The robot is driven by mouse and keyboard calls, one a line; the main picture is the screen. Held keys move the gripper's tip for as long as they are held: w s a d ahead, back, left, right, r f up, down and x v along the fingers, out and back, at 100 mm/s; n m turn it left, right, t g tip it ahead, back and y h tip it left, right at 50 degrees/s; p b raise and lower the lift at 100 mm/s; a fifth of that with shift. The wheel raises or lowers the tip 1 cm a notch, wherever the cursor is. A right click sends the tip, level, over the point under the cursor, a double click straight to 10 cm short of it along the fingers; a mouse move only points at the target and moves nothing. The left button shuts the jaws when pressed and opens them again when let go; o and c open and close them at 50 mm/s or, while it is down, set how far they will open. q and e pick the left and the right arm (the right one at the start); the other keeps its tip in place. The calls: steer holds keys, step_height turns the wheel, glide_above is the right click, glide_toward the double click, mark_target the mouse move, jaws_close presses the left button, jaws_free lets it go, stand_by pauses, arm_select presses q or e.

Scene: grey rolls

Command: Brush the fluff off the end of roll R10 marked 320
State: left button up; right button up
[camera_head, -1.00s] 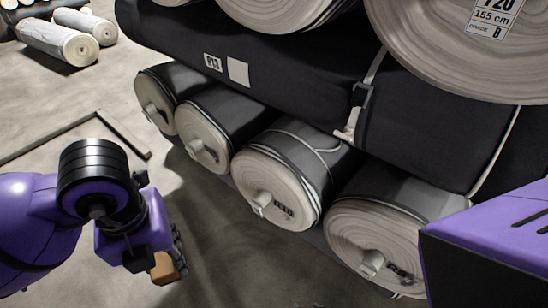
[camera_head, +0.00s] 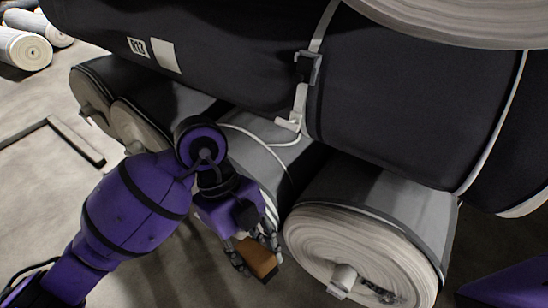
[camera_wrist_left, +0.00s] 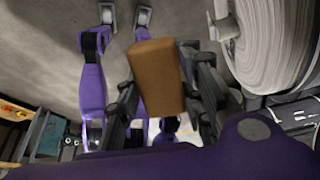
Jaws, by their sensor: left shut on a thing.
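My left gripper (camera_head: 256,254) is shut on a brown block-like brush (camera_head: 260,260), held in front of the lower row of rolls. The brush also shows in the left wrist view (camera_wrist_left: 157,75), between the dark fingers. To the right of the gripper is a pale roll end (camera_head: 345,245) with a protruding core and a small dark patch low on its face. I cannot tell whether that patch is fluff or print. The roll directly behind my gripper is mostly hidden. No 320 mark is readable. A pale roll end (camera_wrist_left: 278,45) stands right of the brush in the wrist view, apart from it.
Large dark-wrapped rolls (camera_head: 225,65) lie above the lower row, with a strap and buckle (camera_head: 307,68) hanging down. One has a small tag (camera_head: 137,46). More pale rolls (camera_head: 25,50) lie far left. An angled floor bar (camera_head: 75,140) lies left; floor around it is clear.

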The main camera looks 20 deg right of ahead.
mark_target(257, 245)
arm_select(q)
steer(key=w+f+n+t+h+b, duration=0.2)
steer(key=w+f+n+h+b, duration=0.8)
steer(key=f+n+h, duration=0.15)
steer(key=w+a+f+n+t+b, duration=0.3)
steer(key=a+f+t, duration=0.1)
steer(key=f, duration=0.2)
steer(key=w+a+f+n+t+h+b, duration=0.1)
steer(key=w+a+f+n+t+b, duration=0.2)
steer(key=f+t, duration=0.3)
steer(key=w+a+f+n+t+b, duration=0.2)
steer(key=a+f+n+t+b, duration=0.15)
steer(key=f, duration=0.35)
steer(key=shift+m+g, duration=0.35)
steer(key=shift+m, duration=0.15)
steer(key=b+x, duration=0.2)
steer(key=x, duration=0.3)
steer(key=shift+w+d+f, duration=0.1)
steer(key=shift+w, duration=0.25)
steer(key=shift+x, duration=0.95)
